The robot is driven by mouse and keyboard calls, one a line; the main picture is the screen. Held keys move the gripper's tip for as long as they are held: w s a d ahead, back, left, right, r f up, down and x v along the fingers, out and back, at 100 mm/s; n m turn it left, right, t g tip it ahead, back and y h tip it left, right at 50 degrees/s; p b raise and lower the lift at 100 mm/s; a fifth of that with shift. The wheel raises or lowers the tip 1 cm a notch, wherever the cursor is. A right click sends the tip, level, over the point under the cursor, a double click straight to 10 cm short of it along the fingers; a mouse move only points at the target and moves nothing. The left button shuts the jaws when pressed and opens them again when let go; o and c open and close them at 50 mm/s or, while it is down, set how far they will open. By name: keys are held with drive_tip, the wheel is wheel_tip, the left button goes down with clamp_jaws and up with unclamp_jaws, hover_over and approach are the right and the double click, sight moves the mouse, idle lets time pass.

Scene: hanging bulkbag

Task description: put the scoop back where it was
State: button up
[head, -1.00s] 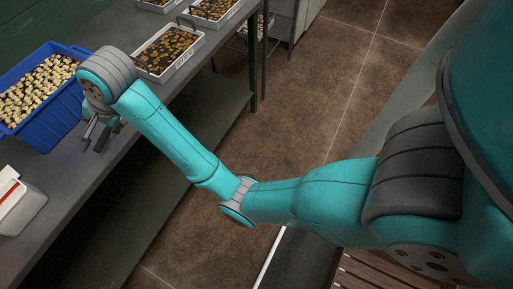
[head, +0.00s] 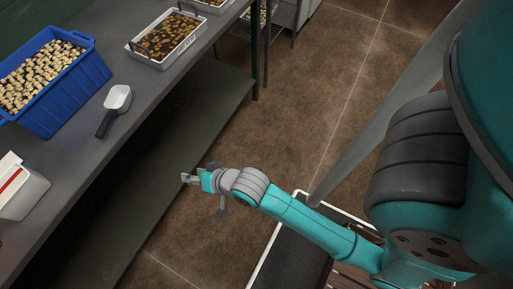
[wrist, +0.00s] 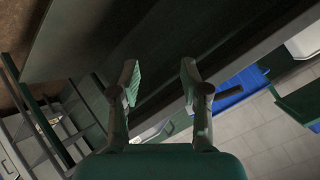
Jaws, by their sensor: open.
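The scoop (head: 118,98) has a white bowl and a dark handle (head: 106,122). In the head view it lies on the grey table, just right of the blue bin (head: 85,92), with its handle toward the table's front edge. My gripper (head: 203,190) is off the table, in front of its edge, well to the lower right of the scoop and apart from it. In the wrist view my gripper (wrist: 160,76) has its two fingers apart with nothing between them. I cannot make out the scoop in the wrist view.
The blue bin holds many small pale pieces. A white container (head: 28,196) stands at the table's near left. A white tray (head: 172,52) of brown pieces stands farther back. A lower shelf (head: 190,125) runs under the table. The floor beside it is open.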

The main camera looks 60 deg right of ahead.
drive_tip(key=s+r+n+t, duration=0.2)
drive_tip(key=s+r+n, duration=0.2)
drive_tip(key=s, duration=0.9)
drive_tip(key=s+d+r+n+t+h, duration=0.1)
drive_tip(key=s+r+n, duration=0.2)
drive_tip(key=s, duration=1)
wheel_tip(320, 180, up, 3)
drive_tip(key=shift+s+f+n+t, duration=0.1)
drive_tip(key=shift+s+n+t, duration=0.05)
drive_tip(key=shift+n+t, duration=0.25)
